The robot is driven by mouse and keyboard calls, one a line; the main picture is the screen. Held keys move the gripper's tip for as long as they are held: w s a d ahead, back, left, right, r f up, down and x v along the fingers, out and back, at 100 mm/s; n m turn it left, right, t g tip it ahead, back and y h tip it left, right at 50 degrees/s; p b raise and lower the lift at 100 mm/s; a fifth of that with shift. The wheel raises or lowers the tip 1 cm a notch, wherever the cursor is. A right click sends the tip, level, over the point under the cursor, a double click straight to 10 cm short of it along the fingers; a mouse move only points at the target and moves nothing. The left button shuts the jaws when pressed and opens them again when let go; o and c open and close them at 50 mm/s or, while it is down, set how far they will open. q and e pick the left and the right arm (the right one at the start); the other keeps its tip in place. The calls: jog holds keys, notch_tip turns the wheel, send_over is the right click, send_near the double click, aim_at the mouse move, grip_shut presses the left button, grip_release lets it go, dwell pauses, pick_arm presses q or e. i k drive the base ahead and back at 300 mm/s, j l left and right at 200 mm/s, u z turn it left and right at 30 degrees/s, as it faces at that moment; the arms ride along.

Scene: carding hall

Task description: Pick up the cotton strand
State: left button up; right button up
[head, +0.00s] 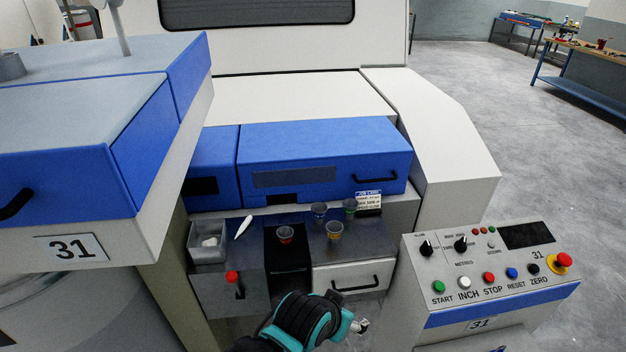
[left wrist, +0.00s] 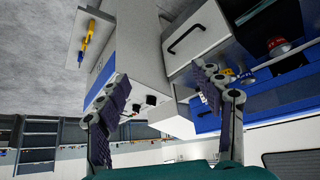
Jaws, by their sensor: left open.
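The white, tapered cotton strand (head: 243,227) lies slanted on the grey shelf of the machine, just right of a small grey bin, in the head view. I cannot make it out in the left wrist view. My left gripper (head: 361,326) is low in the head view, in front of the white drawer, to the right of and nearer than the strand, and well apart from it. In the left wrist view its two fingers (left wrist: 160,105) are spread with nothing between them. My right gripper is in neither view.
The grey bin (head: 207,254) holds white pieces. A blue cover (head: 320,160) rises behind. The control panel (head: 480,265) is at right, a blue-and-white housing (head: 150,150) at left.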

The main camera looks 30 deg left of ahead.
aim_at(245, 222)
jog(key=u, duration=1.7)
jog(key=i+l+z, duration=0.1)
jog(key=i+l, duration=0.15)
jog(key=i+l+z, duration=0.15)
jog(key=i, duration=0.25)
jog(key=i+j, duration=0.15)
jog(key=i, duration=0.3)
